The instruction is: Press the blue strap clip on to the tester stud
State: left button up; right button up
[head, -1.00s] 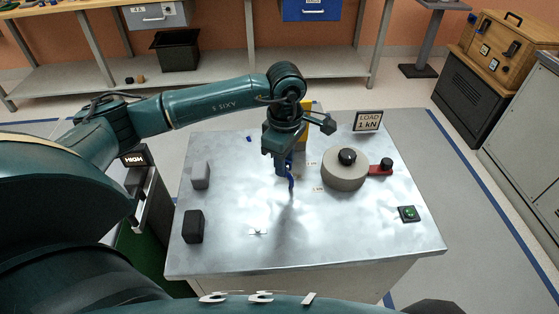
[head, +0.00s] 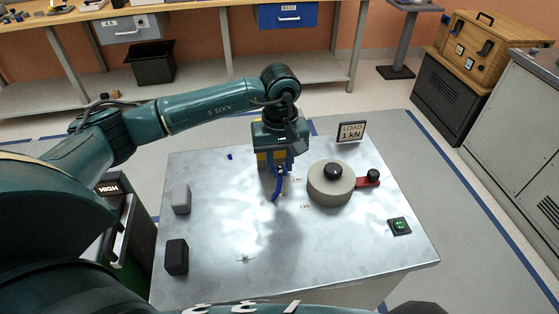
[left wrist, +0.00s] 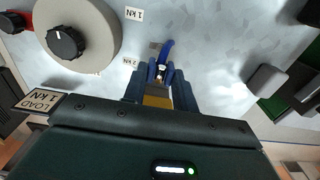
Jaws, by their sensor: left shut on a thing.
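My left gripper (head: 278,170) hangs over the metal tester table (head: 345,240), left of the round cylinder. It is shut on the blue strap (head: 275,190), whose free end curves down towards the front. In the left wrist view the strap (left wrist: 168,49) sticks out beyond the dark blue fingertips (left wrist: 160,73). A small greyish piece (left wrist: 154,45) shows beside the strap there. A yellow part (head: 264,160) shows around the gripper, mostly hidden by it. I cannot make out the stud or whether the clip touches it. My right gripper is in neither view.
A pale cylinder (head: 331,193) with a black knob and a red lever (head: 368,181) stands to the right. Behind it is the LOAD 1 kN sign (head: 351,132). Grey (head: 181,199) and black (head: 176,257) blocks stand at left. A green button (head: 400,226) sits front right.

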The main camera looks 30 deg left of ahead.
pick_arm(q)
jog(key=shift+f, duration=0.1)
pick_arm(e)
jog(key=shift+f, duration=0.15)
